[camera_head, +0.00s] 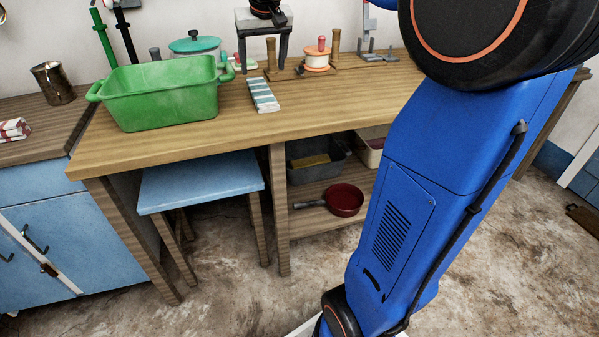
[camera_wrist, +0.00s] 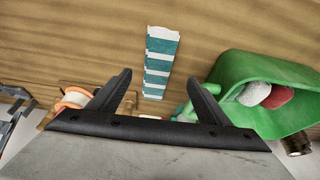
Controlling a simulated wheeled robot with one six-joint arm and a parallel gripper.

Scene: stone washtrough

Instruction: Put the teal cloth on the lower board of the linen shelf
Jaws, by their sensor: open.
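The teal cloth (camera_head: 263,95) is a narrow folded strip with teal and white stripes. It lies flat on the wooden worktop, just right of the green tub. In the wrist view the teal cloth (camera_wrist: 161,62) is ahead of my gripper (camera_wrist: 159,77), between the lines of its two fingers. My gripper is open, with nothing between the fingers. The head view does not show my gripper. Under the worktop is an open shelf with a lower board (camera_head: 304,222); whether this is the linen shelf I cannot tell. My arm hides its right part.
The green tub (camera_head: 165,97) stands left of the cloth, and the wrist view shows rounded things in it. A teal-lidded pot (camera_head: 195,46) and a spool (camera_head: 317,60) stand behind. A red pan (camera_head: 345,200) and grey bin (camera_head: 318,160) occupy the shelf. A blue stool (camera_head: 201,181) stands beside it.

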